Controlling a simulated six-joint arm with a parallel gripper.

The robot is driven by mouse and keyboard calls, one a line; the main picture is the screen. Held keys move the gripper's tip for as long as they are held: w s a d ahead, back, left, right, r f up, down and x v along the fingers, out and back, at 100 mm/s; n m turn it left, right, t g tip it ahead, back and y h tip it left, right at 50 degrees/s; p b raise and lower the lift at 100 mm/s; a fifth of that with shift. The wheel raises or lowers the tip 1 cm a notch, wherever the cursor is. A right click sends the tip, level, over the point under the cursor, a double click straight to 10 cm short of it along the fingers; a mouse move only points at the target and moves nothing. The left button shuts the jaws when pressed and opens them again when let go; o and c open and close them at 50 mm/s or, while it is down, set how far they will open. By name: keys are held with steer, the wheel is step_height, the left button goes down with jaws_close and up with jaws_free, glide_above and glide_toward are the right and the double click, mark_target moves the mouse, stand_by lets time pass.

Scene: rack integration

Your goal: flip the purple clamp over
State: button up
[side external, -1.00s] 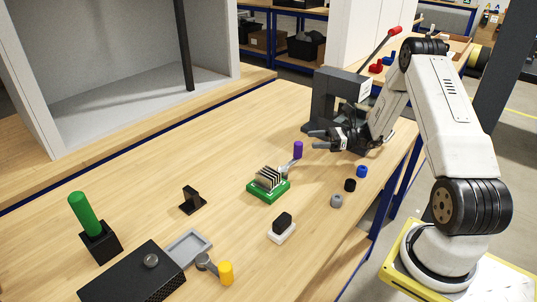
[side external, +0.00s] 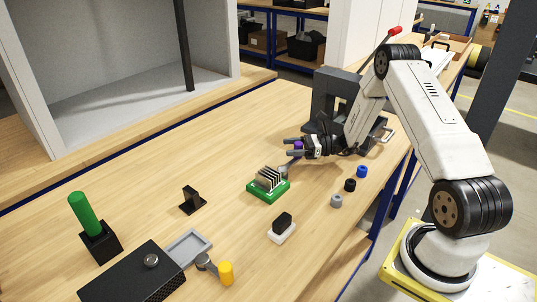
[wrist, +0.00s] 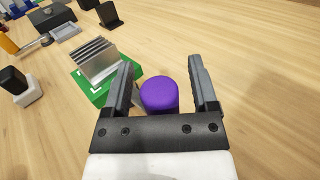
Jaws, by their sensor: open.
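The purple clamp's handle (side external: 298,148) stands upright beside the green board (side external: 268,191) with its heatsink fins. Its grey lever arm (side external: 285,168) reaches toward the board and is mostly hidden in the wrist view. My gripper (side external: 291,149) is at the handle, with its fingers pointing left. In the wrist view, the purple handle (wrist: 159,93) lies between the two open fingers of my gripper (wrist: 162,82). It is closer to the left finger; I cannot tell if they touch. The heatsink (wrist: 96,60) and board lie just beyond the left finger.
A dark press (side external: 325,100) stands behind my gripper. Blue (side external: 362,171), black (side external: 350,185) and grey (side external: 337,201) knobs lie at right. A black-and-white block (side external: 282,229) is in front of the board. A yellow-handled clamp (side external: 226,272) is at the front left. The table's back middle is clear.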

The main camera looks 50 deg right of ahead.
jaws_close()
stand_by(1.4)
